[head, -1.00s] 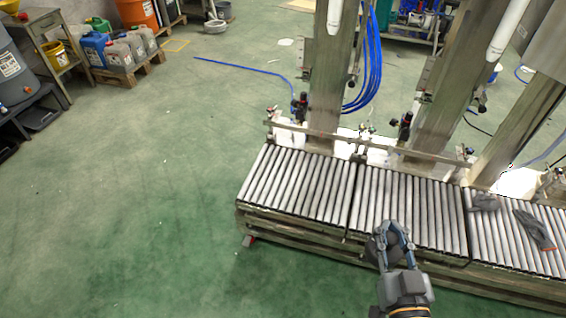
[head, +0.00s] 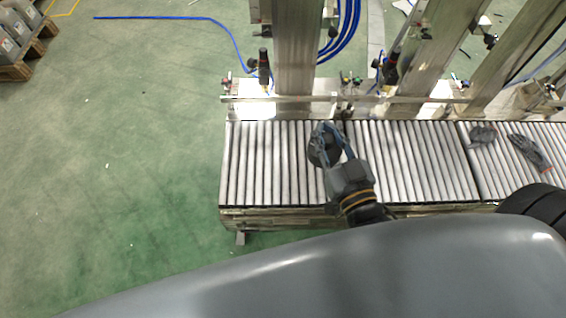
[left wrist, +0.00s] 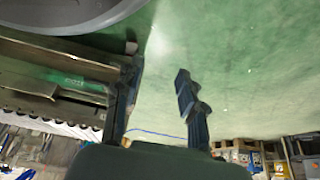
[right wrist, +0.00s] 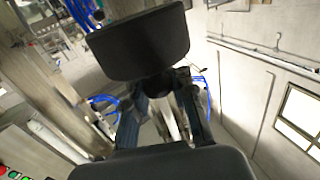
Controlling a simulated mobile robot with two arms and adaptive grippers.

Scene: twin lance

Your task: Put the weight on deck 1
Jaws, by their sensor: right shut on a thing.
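The weight (head: 319,151), a dark grey rounded piece, is in my right gripper (head: 333,140) in the head view. The blue fingers are shut on it. It is over the right part of the leftmost roller deck (head: 260,165), near the joint with the middle deck (head: 415,165). I cannot tell whether it touches the rollers. In the right wrist view the weight (right wrist: 140,45) shows as a broad dark block at the fingertips. My left gripper (left wrist: 158,85) is open and empty in the left wrist view; it is not seen in the head view.
A third roller deck (head: 490,180) at the right carries a grey lump (head: 484,135) and a grey glove (head: 528,151). Metal columns and a rail (head: 380,99) stand behind the decks. Green floor (head: 110,160) to the left is mostly clear, with a blue hose (head: 160,18).

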